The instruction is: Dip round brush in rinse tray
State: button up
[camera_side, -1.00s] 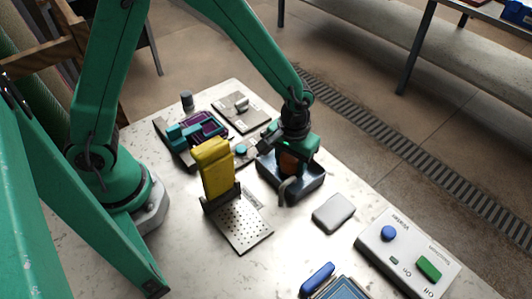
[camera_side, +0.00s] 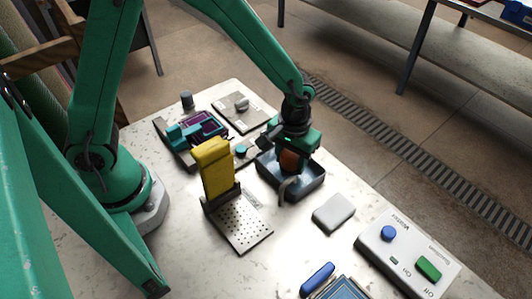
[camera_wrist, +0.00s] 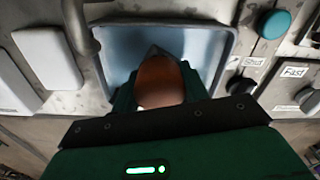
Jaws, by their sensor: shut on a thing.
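The rinse tray (camera_side: 312,180) is a dark blue-grey basin near the middle of the bench; its pale inside fills the top of the wrist view (camera_wrist: 205,45). My green gripper (camera_side: 290,151) is above the tray, pointing down. It is shut on the round brush (camera_side: 289,162), whose rounded orange-brown body shows between the jaws in the wrist view (camera_wrist: 158,82). The brush is over the tray. Its lower end is hidden or unclear, so I cannot tell whether it touches the tray's floor or any water.
A curved grey spout (camera_side: 283,190) stands at the tray's near edge. A yellow block (camera_side: 214,170) stands upright on a perforated plate (camera_side: 243,224) at the left. A pale soap-like block (camera_side: 334,212) lies to the right, before a control box (camera_side: 408,252). A teal knob (camera_wrist: 274,24) is beside the tray.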

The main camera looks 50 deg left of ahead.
jog(key=shift+r, duration=2.15)
jog(key=shift+r, duration=0.15)
jog(key=shift+r, duration=1.35)
